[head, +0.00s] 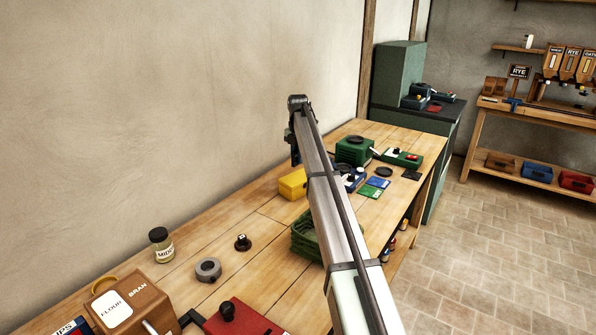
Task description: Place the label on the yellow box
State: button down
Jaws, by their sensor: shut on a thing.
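The yellow box (292,184) lies on the long wooden bench, just left of my arm. My arm covers its right end. My gripper (295,157) hangs down close to the box, partly behind my arm. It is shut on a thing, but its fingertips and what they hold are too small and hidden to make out. I cannot tell whether either is a label. No label can be made out on the box's visible faces.
A green device (354,150) and a green-red unit (403,158) stand beyond. A jar (161,245), grey ring (208,269) and wooden flour box (130,303) are nearer. Bench between jar and box is mostly clear.

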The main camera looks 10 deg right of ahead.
aim_at(298, 177)
jog(key=shift+f, duration=2.8)
jog(key=shift+f, duration=0.15)
jog(key=c, duration=1)
grip_release()
jog(key=shift+c, duration=0.2)
notch_tip(298, 177, up, 12)
jog(key=shift+r, duration=0.15)
